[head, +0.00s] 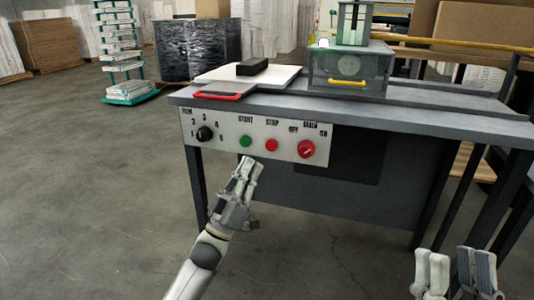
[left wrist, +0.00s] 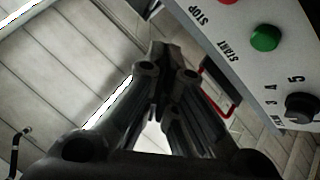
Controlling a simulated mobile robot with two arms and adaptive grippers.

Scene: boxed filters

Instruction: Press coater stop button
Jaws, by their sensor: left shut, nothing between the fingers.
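The coater's control panel (head: 228,136) is on the front of the grey table. The red stop button (head: 271,145) sits under the word STOP, right of the green start button (head: 246,141). My left gripper (head: 250,165) is shut and empty, just below the green button in the head view. In the left wrist view the green button (left wrist: 265,38) is at upper right and part of the red stop button (left wrist: 228,2) is cut off at the top edge. Whether the fingertips touch the panel I cannot tell. My right gripper (head: 455,260) is at lower right, its fingers apart.
The panel also has a black knob (head: 205,133) at left and a red main switch (head: 306,149) at right. A white board with a red handle (head: 217,95) and a clear box (head: 347,70) stand on the table. The floor in front is clear.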

